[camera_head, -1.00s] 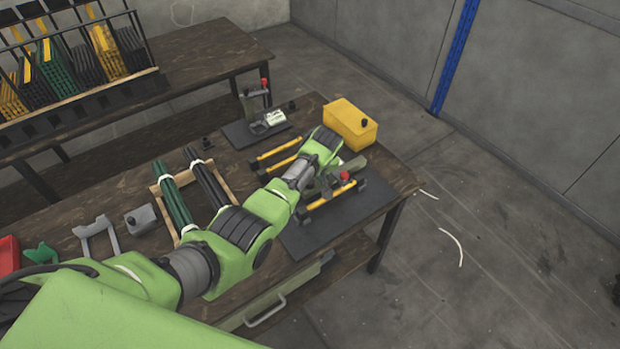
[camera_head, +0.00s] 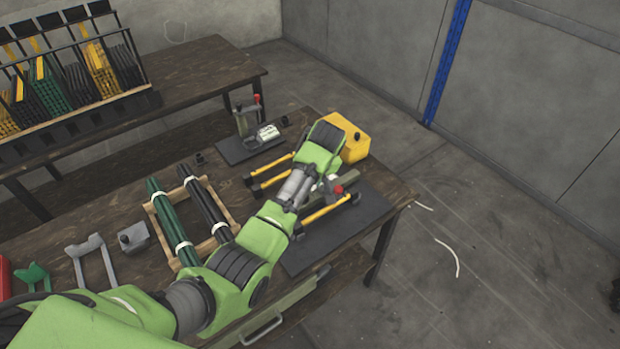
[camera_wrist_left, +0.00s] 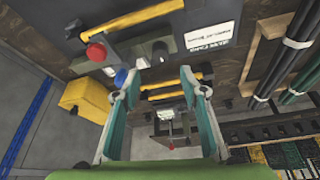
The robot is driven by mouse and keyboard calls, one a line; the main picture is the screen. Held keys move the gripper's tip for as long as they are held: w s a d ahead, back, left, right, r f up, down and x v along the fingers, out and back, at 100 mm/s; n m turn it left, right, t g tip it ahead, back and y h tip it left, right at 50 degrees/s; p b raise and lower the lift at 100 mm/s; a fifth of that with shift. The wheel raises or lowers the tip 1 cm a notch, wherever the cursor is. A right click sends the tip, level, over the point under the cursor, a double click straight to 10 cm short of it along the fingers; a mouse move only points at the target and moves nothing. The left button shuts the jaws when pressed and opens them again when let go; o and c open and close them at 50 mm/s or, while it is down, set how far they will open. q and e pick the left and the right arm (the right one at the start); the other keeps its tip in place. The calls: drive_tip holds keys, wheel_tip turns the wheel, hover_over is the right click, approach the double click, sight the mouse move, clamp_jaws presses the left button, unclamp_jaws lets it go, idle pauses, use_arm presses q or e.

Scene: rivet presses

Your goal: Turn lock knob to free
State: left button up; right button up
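The near rivet press is a dark base plate (camera_head: 350,222) with yellow-barred handles and a red knob (camera_head: 339,190) at the table's right end. In the left wrist view the red knob (camera_wrist_left: 97,52) sits left of the fingers, with a small blue part (camera_wrist_left: 121,77) near the left fingertip and a dark round part (camera_wrist_left: 160,48) above the fingertips. I cannot tell which part is the lock knob. My left gripper (camera_wrist_left: 161,73) is open, its fingers apart with nothing clearly between them. In the head view my arm hides it. My right gripper is not in view.
A yellow box (camera_head: 354,147) stands behind my left wrist. A second press (camera_head: 250,138) stands farther back. A wooden frame with green and black rods (camera_head: 188,222) lies left of my arm, with grey brackets (camera_head: 92,262) beyond.

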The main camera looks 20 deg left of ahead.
use_arm(q)
drive_tip(key=v, duration=0.3)
drive_tip(key=shift+r, duration=0.15)
drive_tip(key=shift+s, duration=0.1)
idle(0.4)
